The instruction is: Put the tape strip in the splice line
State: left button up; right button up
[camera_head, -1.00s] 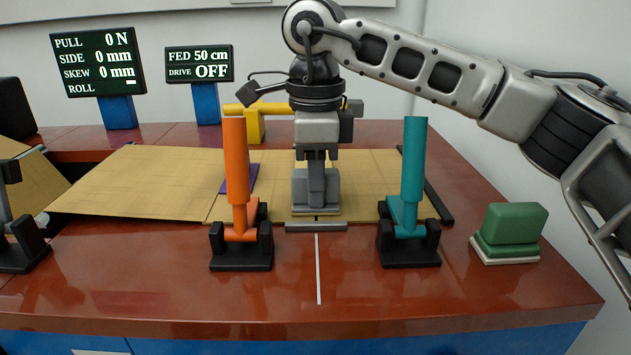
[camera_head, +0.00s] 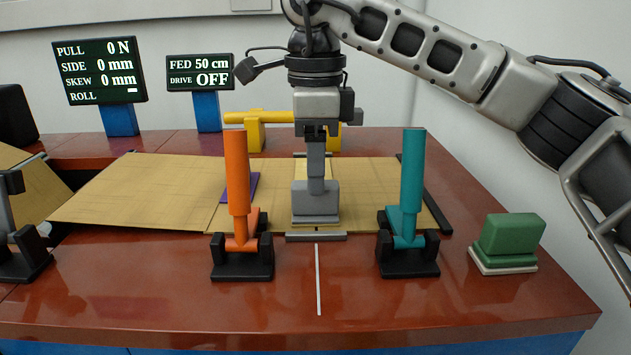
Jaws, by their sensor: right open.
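A pale yellow strip, which looks like the tape strip (camera_head: 314,168), lies lengthwise on the tan sheet (camera_head: 378,180) behind a grey block with an upright handle (camera_head: 315,203). The block covers its near part. A short dark seam mark, perhaps the end of the splice line (camera_head: 316,229), shows at the sheet's front edge before the block; the rest is hidden. My right gripper (camera_head: 316,131) points down at the top of the block's handle. It is open, and the block rests on the sheet. Whether the fingers still flank the handle top is hard to tell. My left gripper is not in view.
An orange lever (camera_head: 237,175) and a teal lever (camera_head: 412,175) stand upright in black bases either side of the block. A green block (camera_head: 510,238) sits at the right. A yellow bar (camera_head: 255,131) is behind. The front table with its white line (camera_head: 318,280) is clear.

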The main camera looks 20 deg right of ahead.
notch_tip(320, 180, up, 7)
jog(key=shift+p, duration=0.85)
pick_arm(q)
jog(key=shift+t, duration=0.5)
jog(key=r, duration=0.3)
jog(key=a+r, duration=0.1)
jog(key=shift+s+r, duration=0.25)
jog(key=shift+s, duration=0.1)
pick_arm(e)
jog(key=shift+r, duration=0.5)
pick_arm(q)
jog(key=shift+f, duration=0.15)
